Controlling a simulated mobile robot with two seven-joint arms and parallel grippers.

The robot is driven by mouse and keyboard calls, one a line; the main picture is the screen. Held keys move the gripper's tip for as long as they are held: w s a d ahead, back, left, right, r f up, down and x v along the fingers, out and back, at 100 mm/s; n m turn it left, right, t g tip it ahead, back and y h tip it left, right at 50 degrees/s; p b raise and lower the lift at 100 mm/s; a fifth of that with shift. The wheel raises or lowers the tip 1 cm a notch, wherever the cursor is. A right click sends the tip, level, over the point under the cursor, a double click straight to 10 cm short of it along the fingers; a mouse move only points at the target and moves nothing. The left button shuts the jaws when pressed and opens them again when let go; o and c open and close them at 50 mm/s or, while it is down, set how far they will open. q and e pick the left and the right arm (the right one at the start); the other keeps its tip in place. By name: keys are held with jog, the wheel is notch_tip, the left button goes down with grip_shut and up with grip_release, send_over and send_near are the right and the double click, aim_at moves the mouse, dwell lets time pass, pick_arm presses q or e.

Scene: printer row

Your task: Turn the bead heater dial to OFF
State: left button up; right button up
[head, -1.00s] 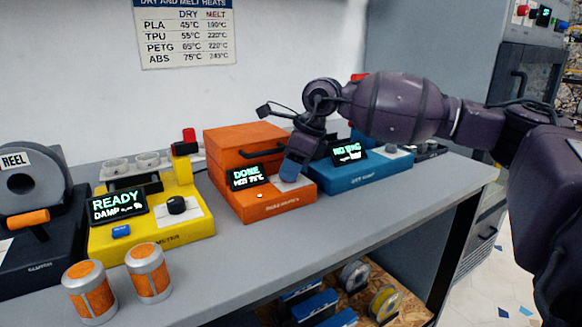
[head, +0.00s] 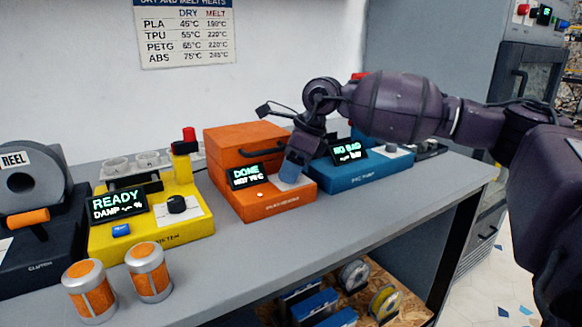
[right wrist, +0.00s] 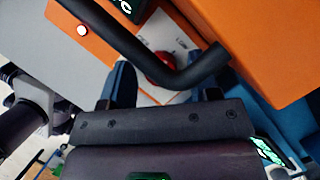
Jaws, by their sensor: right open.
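The bead heater is the orange box (head: 245,145) in the middle of the bench, with a lit screen (head: 246,175) reading DONE above a smaller line. In the right wrist view its dial is a red knob (right wrist: 158,68) on a pale plate, partly covered by the dark lid handle (right wrist: 190,76). My right gripper (head: 292,172) reaches down over the right part of the heater's front panel and hides the dial in the head view. It is open, with the dial roughly between its fingers; contact cannot be told. My left gripper is out of view.
A yellow meter (head: 150,215) with a black knob and READY screen stands left, near a reel unit (head: 30,185) and two orange-banded cans (head: 148,271). A blue pump unit (head: 362,172) with a NO BAG screen stands close right. The front bench strip (head: 300,225) is clear.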

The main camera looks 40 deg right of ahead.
jog(key=shift+d+r, duration=0.1)
jog(key=shift+r, duration=0.25)
pick_arm(q)
jog(key=p, duration=0.3)
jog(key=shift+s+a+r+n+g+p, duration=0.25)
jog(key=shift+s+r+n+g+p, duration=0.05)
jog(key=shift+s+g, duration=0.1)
pick_arm(e)
jog(key=v, duration=1)
jog(key=shift+s, duration=0.15)
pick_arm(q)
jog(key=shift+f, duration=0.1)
